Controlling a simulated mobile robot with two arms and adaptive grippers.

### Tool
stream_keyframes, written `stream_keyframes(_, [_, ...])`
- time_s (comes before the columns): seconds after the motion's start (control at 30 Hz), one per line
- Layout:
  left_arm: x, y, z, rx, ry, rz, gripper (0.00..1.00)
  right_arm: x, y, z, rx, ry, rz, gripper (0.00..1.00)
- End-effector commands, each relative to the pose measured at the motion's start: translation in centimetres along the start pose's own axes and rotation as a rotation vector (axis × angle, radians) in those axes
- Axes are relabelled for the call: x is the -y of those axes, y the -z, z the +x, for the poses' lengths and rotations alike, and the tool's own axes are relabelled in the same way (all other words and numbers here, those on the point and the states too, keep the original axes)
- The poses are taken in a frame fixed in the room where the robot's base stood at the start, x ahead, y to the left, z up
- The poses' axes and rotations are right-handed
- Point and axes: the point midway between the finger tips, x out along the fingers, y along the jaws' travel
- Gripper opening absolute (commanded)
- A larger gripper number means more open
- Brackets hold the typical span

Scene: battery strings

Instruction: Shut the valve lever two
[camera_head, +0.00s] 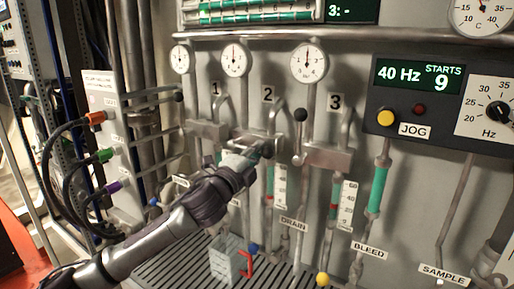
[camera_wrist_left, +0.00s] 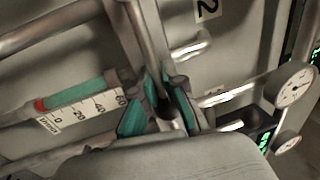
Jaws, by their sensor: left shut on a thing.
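Valve two (camera_head: 262,136) is the middle grey block under the label "2" (camera_head: 267,95). My left gripper (camera_head: 262,150) is at the front of this valve, shut on its lever; the fingers cover the lever and its knob in the head view. In the left wrist view my left gripper (camera_wrist_left: 164,105) has its teal-padded fingers close around a dark part, mostly hidden. The label "2" (camera_wrist_left: 207,8) shows at the top there. My right gripper is not in view.
Valve three's lever (camera_head: 299,135) stands upright with a black knob, right of my gripper. Valve one's black knob (camera_head: 179,97) is to the left. Gauges (camera_head: 235,60) hang above.

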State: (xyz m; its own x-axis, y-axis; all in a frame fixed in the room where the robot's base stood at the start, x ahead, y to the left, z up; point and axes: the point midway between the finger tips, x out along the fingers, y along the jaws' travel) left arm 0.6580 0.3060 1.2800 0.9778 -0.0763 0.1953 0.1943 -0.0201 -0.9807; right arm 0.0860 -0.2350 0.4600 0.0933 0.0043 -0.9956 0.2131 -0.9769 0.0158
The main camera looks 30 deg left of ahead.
Motion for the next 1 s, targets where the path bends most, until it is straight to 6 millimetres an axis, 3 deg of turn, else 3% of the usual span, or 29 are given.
stream_keyframes(0.5, [-0.31,0.0,-0.04,-0.004,-0.002,0.024,0.0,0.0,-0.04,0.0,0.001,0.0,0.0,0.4])
stream_keyframes(0.53, [-0.32,0.0,-0.04,-0.004,-0.002,0.024,0.11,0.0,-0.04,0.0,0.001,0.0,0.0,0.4])
stream_keyframes(0.7, [-0.29,0.0,-0.04,-0.004,-0.002,0.022,0.36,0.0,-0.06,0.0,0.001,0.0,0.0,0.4])
stream_keyframes(1.0, [-0.23,-0.02,-0.19,-0.003,-0.001,0.021,0.36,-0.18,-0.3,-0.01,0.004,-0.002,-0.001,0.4])
